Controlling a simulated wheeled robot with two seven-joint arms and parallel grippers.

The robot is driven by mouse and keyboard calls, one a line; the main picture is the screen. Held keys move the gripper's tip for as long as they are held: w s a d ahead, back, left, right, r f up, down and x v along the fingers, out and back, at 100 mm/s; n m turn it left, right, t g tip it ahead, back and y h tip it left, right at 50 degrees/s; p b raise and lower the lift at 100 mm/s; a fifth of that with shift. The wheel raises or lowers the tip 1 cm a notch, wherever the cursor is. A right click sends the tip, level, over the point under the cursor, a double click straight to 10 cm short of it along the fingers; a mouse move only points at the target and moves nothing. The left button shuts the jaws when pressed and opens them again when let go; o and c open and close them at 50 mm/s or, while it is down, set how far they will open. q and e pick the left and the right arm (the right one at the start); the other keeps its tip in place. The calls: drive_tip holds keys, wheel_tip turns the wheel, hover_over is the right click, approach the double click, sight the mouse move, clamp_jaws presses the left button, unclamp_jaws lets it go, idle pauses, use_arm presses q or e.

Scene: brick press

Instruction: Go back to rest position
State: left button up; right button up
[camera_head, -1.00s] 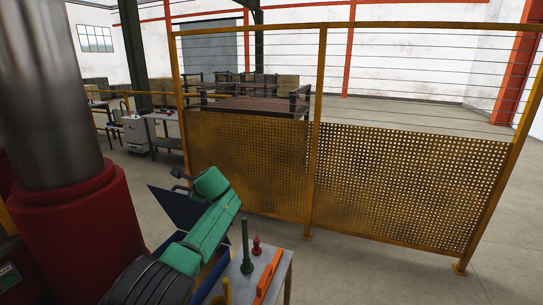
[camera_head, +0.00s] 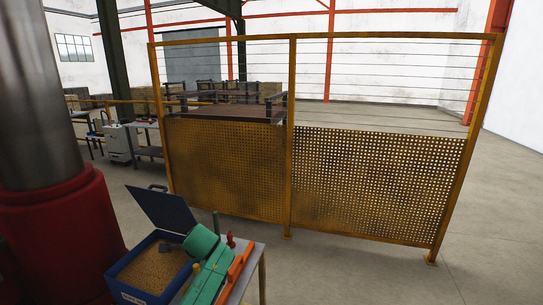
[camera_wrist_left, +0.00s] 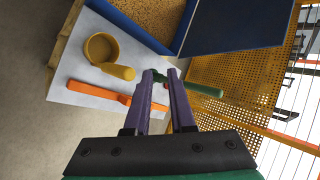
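My left arm comes up from the bottom of the head view, with its green link (camera_head: 204,243) over the bench beside the blue box (camera_head: 121,290). In the left wrist view my left gripper (camera_wrist_left: 161,75) shows two purple fingers with a gap between them. They are spread a little and hold nothing that I can make out. A green rod-shaped tool (camera_wrist_left: 206,90) lies beyond the fingertips, partly hidden by a finger; contact cannot be told. My right gripper is in neither view.
The blue box holds brown grains, and its lid (camera_head: 163,208) stands open. The bench (camera_wrist_left: 68,84) carries a yellow scoop (camera_wrist_left: 100,47) and an orange tool (camera_wrist_left: 98,92). A red column (camera_head: 60,235) stands left. A yellow mesh fence (camera_head: 375,185) closes the back. Floor is clear at right.

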use_arm(q)
drive_tip(key=s+d+f+n+g+h, duration=0.1)
drive_tip(key=s+f+n, duration=0.2)
drive_tip(key=s+f, duration=0.45)
drive_tip(key=s+d+f+n+g+h, duration=0.1)
drive_tip(key=s+f+n+h, duration=0.2)
drive_tip(key=s, duration=0.8)
drive_tip(key=s+r+n+g, duration=0.25)
drive_tip(key=s+n, duration=0.25)
drive_tip(key=s, duration=1.5)
wheel_tip(320, 180, down, 28)
drive_tip(key=s+b, duration=0.2)
drive_tip(key=b, duration=0.4)
drive_tip(key=s+a+f+g+b, duration=0.1)
drive_tip(key=s+f+b, duration=0.1)
drive_tip(key=s+f, duration=0.6)
drive_tip(key=s+a+f+g+b, duration=0.1)
drive_tip(key=s+f+b, duration=0.2)
drive_tip(key=s+f, duration=0.6)
wheel_tip(320, 180, down, 4)
drive_tip(key=shift+a+f+h+b, duration=0.15)
drive_tip(key=shift+a+h+b, duration=0.15)
drive_tip(key=shift+a+b, duration=0.05)
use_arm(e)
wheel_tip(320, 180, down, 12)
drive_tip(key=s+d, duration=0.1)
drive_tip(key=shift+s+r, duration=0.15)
